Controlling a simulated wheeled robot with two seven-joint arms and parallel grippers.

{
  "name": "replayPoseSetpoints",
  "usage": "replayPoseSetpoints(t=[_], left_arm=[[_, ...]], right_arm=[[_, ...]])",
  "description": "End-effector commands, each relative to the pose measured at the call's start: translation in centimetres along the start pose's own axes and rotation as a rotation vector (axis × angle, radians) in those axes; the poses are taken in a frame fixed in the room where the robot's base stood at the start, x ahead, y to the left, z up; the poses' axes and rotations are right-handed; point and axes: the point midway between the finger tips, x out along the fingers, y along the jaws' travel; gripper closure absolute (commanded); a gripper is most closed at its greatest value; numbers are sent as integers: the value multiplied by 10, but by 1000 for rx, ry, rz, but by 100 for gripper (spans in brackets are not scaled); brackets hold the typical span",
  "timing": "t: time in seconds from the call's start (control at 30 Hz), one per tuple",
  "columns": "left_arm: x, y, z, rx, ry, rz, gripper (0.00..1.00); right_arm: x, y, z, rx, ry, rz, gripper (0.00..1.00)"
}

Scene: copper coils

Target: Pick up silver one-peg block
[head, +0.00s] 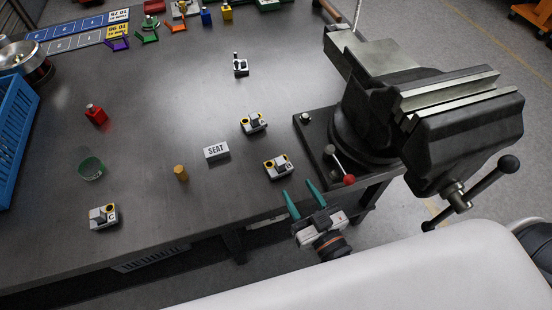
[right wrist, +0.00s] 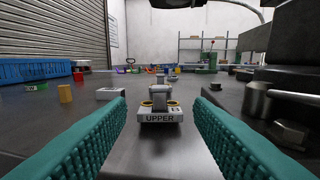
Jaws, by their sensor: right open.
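A small silver block with one upright peg (head: 240,67) stands on the table, toward the back; its details are too small to tell. Silver-grey blocks with yellow rings stand at the middle (head: 253,124), near the front edge (head: 278,167) and at the front left (head: 104,216). My right gripper (head: 298,187) is open and empty at the table's front edge, with teal fingers pointing at the nearest ringed block. In the right wrist view that block, labelled UPPER (right wrist: 160,117), sits ahead between the fingers, apart from them. My left gripper is out of view.
A large vise (head: 400,110) stands to the right of my right gripper. A SEAT block (head: 216,151), a brass cylinder (head: 181,173), a green ring (head: 90,168) and a red bottle-like piece (head: 96,114) stand leftward. A blue crate (head: 14,125) is at the left edge.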

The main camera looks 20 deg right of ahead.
Motion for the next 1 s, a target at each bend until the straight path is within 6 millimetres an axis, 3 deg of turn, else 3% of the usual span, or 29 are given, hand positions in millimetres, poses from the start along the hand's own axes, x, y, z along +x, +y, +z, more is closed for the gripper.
replayPoseSetpoints(t=[0.2, 0.47, 0.7, 1.0], left_arm=[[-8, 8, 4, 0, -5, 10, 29], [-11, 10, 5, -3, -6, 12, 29], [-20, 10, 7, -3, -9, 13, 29], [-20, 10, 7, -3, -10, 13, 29]], right_arm=[[41, 0, 2, 0, -2, 0, 53], [62, 0, 0, 0, 1, 1, 53], [98, -1, 1, 1, 0, 0, 53], [109, -1, -2, 0, 3, 1, 53]])
